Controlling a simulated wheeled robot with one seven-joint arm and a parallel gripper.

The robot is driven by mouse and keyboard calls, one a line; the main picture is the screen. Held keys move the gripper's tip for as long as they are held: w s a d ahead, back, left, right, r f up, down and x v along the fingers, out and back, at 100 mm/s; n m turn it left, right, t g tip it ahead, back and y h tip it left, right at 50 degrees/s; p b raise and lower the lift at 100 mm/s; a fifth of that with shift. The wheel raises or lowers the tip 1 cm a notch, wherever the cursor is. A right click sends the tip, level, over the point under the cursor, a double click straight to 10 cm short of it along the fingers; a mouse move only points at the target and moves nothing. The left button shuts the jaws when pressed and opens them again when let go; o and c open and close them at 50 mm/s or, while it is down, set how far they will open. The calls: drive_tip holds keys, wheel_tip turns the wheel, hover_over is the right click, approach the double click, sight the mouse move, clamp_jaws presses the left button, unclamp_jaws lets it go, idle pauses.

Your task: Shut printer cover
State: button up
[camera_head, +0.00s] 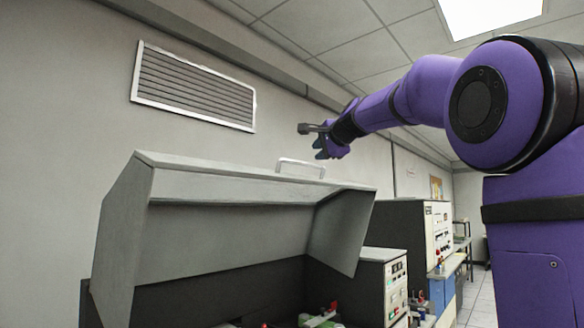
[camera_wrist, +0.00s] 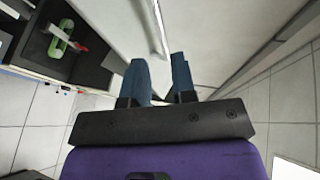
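The grey printer cover (camera_head: 230,187) stands raised in the head view, its hollow underside facing me above the dark printer body (camera_head: 240,292). A pale bar handle (camera_head: 300,163) sits on its upper edge. My gripper (camera_head: 310,143) is above the cover near this handle, apart from it in the picture; the depth between them is hard to tell. In the wrist view, my two blue fingers (camera_wrist: 160,75) are spread with a gap between them and nothing visibly held. A pale panel fills the view beyond them; I cannot tell which part it is.
A grey cabinet with a control panel (camera_head: 395,283) stands right of the cover, with another machine (camera_head: 437,235) behind it. A wall vent (camera_head: 190,85) is above. Green and red parts (camera_head: 320,319) lie inside the printer. Tiled floor shows at far right.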

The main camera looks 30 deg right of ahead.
sight(304, 165)
drive_tip(key=x, duration=1)
drive_tip(key=shift+w+f, duration=0.15)
clamp_jaws()
